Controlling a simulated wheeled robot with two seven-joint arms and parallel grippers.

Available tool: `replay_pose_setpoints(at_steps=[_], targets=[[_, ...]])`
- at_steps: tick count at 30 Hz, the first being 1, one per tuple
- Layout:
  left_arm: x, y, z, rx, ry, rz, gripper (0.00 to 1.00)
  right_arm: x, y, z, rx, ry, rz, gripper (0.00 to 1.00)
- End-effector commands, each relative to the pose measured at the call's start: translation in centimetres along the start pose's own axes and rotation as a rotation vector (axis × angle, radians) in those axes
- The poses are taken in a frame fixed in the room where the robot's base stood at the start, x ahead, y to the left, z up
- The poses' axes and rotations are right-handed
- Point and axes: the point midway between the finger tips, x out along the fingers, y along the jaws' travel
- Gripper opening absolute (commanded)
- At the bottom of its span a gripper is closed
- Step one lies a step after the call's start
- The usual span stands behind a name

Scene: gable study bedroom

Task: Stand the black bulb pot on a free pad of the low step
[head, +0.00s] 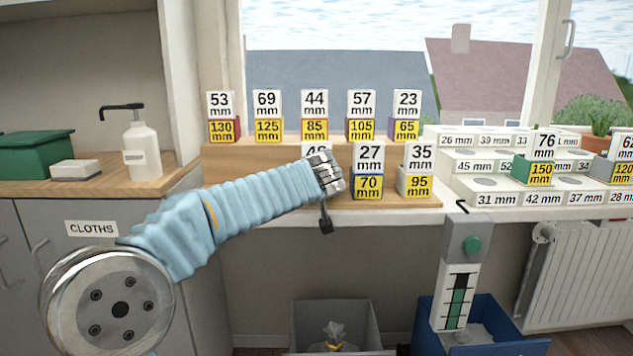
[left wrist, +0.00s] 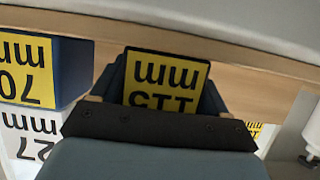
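My left gripper (head: 328,172) is at the lower wooden shelf, in front of a pot whose white card (head: 313,150) shows above it. In the left wrist view that pot appears upside down as a black-edged pot with a yellow 115 mm label (left wrist: 166,82). The dark fingers lie along both its sides; whether they press on it I cannot tell. The low step (head: 462,194) of the white rack has a bare pad (head: 485,182) above 31 mm and another (head: 577,182) above 37 mm. A green 150 mm pot (head: 540,175) stands between them. My right gripper is not in view.
A navy 70 mm pot (head: 368,187) stands close right of the gripper, then a pale 95 mm pot (head: 415,182). Several pots line the upper shelf. A grey 120 mm pot (head: 625,172) stands on the low step's right. A grey box with green knob (head: 465,240) hangs below.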

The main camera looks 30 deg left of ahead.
Motion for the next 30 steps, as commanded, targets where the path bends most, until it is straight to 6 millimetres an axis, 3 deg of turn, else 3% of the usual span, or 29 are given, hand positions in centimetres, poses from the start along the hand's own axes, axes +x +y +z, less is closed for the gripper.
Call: replay_pose_setpoints(at_steps=[1, 8, 15, 20, 26, 30], targets=[[0.0, 0.0, 0.0, 0.0, 0.0, 0.0, 0.56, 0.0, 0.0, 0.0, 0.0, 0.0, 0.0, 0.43], [-0.1, 0.0, -0.1, -0.001, 0.002, 0.001, 0.21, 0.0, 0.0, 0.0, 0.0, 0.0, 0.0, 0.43], [-0.1, 0.0, -0.3, -0.001, 0.002, 0.001, 0.21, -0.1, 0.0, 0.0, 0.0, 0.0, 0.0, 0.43], [-0.7, 0.0, -1.6, -0.003, 0.004, 0.001, 0.21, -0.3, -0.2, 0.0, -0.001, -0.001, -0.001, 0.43], [-2.4, 0.1, -5.8, -0.005, 0.005, 0.002, 0.21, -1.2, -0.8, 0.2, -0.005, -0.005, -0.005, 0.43], [-4.1, 0.1, -9.9, -0.004, 0.005, 0.003, 0.21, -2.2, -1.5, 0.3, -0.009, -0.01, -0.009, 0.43]])
